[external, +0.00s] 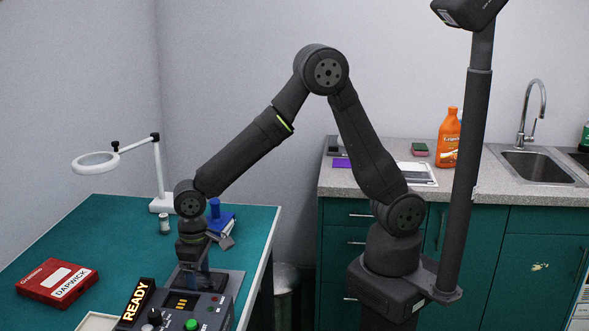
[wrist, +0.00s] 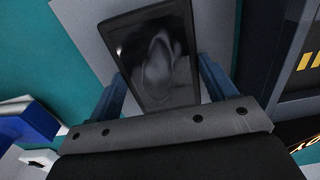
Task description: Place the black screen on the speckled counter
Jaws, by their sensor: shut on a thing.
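The black screen (wrist: 158,62), a dark glossy panel in a dark frame, fills the middle of the wrist view. My gripper (wrist: 163,88) is shut on it, with a blue finger at each side. In the external view my gripper (external: 196,278) is low over the teal table, behind the control box; the screen is hard to make out there. The speckled counter (external: 333,180) is at the right of the external view, beyond my arm's base and apart from the screen.
A control box (external: 180,305) with a READY sign stands close to my gripper. A blue stand (external: 220,218), a magnifier lamp (external: 160,185) and a red box (external: 57,282) are on the table. The counter bears an orange bottle (external: 447,138), a white tray (external: 415,175) and a sink (external: 537,167).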

